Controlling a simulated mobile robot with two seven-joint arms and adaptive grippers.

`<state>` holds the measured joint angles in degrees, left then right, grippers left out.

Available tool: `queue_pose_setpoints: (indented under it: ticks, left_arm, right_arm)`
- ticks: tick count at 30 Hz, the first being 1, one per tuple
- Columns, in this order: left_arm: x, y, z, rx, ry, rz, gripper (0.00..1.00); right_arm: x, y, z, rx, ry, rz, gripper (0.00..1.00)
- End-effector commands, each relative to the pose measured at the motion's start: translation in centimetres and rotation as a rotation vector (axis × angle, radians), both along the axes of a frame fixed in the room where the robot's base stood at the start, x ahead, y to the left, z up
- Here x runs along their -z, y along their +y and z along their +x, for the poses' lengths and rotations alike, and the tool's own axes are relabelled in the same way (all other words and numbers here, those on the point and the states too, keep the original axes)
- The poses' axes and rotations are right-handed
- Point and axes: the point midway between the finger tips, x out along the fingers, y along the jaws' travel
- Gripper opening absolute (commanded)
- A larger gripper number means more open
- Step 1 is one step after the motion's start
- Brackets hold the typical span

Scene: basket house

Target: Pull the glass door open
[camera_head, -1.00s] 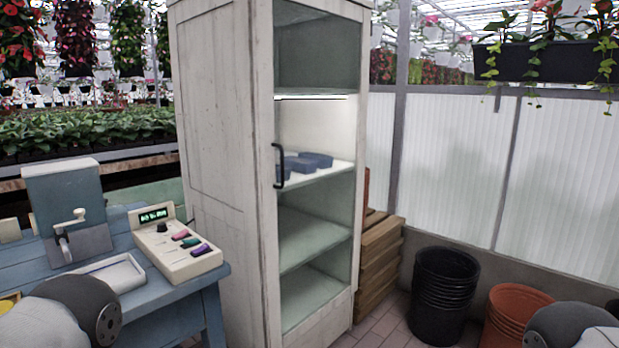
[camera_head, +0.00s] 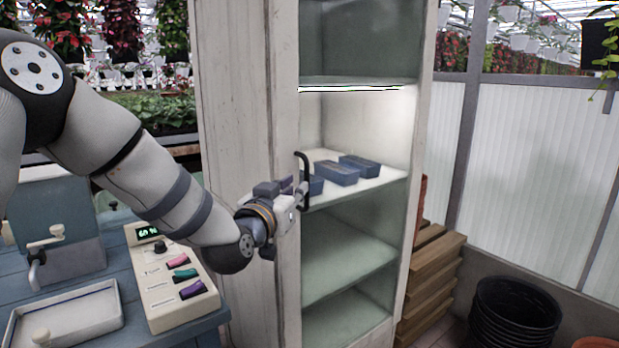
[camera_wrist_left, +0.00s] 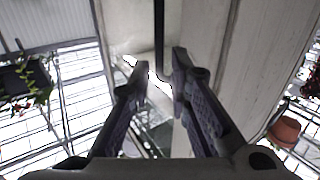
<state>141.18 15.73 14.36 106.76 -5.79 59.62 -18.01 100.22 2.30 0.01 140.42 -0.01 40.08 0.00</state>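The glass door (camera_head: 352,235) fronts a tall pale wooden cabinet and appears closed. Its black bar handle (camera_head: 304,180) stands upright on the left edge of the door. My left gripper (camera_head: 292,196) reaches in from the left and is right at the handle, hiding part of it. In the left wrist view the handle (camera_wrist_left: 160,40) runs down from the top edge to between the fingertips of the open left gripper (camera_wrist_left: 160,66). The fingers stand apart, and I cannot tell whether either touches the handle. My right gripper is not in view.
Blue blocks (camera_head: 336,173) lie on a cabinet shelf behind the glass. A blue table with a cream control box (camera_head: 172,275) and a tray (camera_head: 62,318) stands at left. Wooden crates (camera_head: 430,275) and black pots (camera_head: 515,315) stand right of the cabinet.

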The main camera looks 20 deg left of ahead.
Motion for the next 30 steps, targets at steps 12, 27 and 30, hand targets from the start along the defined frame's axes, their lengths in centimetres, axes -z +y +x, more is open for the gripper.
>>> queue_pose_setpoints:
  ticks: [12,27,30]
  left_arm:
    - [0.5,-0.6,7.2,0.001,0.008,0.0,0.18]
    - [0.1,-0.6,7.3,0.001,0.004,0.0,0.0]
    - [0.2,-0.6,7.3,0.001,0.004,0.0,0.0]
  right_arm:
    - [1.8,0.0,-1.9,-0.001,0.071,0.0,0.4]
    - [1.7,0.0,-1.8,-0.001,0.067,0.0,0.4]
    - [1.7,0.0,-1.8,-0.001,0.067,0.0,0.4]
